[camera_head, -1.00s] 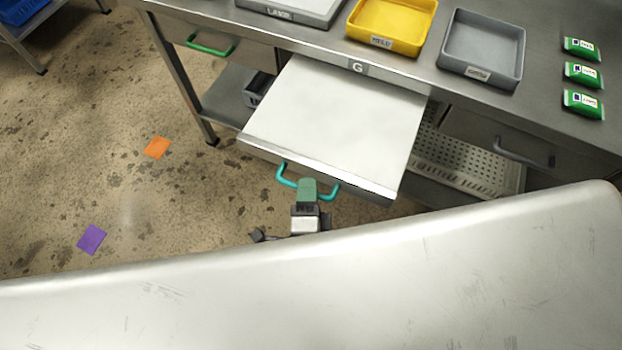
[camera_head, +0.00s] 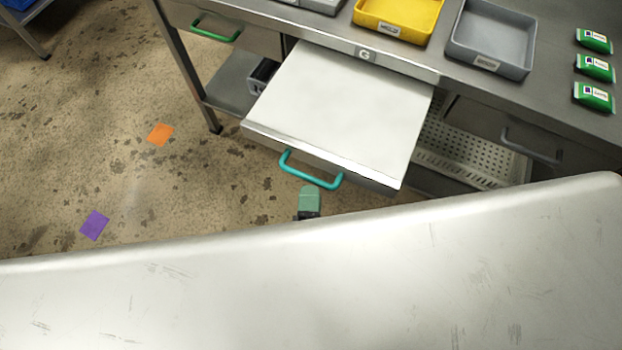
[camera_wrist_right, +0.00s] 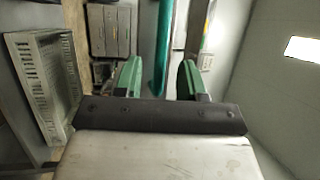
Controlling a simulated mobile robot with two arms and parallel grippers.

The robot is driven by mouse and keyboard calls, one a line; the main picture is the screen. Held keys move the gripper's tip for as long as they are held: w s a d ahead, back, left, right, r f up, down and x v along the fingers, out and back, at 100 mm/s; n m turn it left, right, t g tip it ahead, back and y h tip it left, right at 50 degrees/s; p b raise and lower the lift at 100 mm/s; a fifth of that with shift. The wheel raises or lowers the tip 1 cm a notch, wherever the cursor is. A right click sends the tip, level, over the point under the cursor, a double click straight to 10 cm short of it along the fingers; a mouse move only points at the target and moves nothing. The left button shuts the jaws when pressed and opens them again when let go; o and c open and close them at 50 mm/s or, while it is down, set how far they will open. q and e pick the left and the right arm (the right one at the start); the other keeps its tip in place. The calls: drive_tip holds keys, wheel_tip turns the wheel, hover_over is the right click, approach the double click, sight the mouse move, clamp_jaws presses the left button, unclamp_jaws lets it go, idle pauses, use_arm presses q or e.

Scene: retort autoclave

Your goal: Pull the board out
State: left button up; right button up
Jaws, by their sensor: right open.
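The board (camera_head: 340,105) is a flat pale metal slab marked by a G label above it. It sticks well out from under the steel counter. Its teal handle (camera_head: 310,171) is on the front edge. My right gripper (camera_head: 309,199) is just in front of and below the handle, apart from it in the head view. In the right wrist view my right gripper's green fingers (camera_wrist_right: 157,80) are spread, with the teal handle bar (camera_wrist_right: 164,45) beyond and between them. My left gripper is not in view.
A large pale metal surface (camera_head: 330,270) fills the foreground and hides most of my right arm. The counter (camera_head: 440,62) carries a yellow tray (camera_head: 394,36), a grey tray (camera_head: 490,62) and green packets (camera_head: 594,68). Open floor (camera_head: 130,180) lies at the left.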

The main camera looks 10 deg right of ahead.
drive_tip(key=shift+v, duration=1.6)
drive_tip(key=s+d+f+n+g+y+p, duration=0.15)
drive_tip(key=f+n+g+y, duration=0.25)
drive_tip(key=f+n, duration=0.6)
drive_tip(key=s+d+f+n+g+y, duration=0.25)
drive_tip(key=f+n+g+y, duration=0.2)
drive_tip(key=f, duration=0.95)
drive_tip(key=s+d+f+n+g+h+p, duration=0.1)
drive_tip(key=s+d+f+n+g+h, duration=0.3)
drive_tip(key=s+d+f+n+g, duration=0.3)
drive_tip(key=s+d+f+g, duration=0.3)
drive_tip(key=s+d+f, duration=0.3)
drive_tip(key=s+d, duration=0.3)
drive_tip(key=shift+d+h+p, duration=0.15)
drive_tip(key=shift+h+p, duration=0.2)
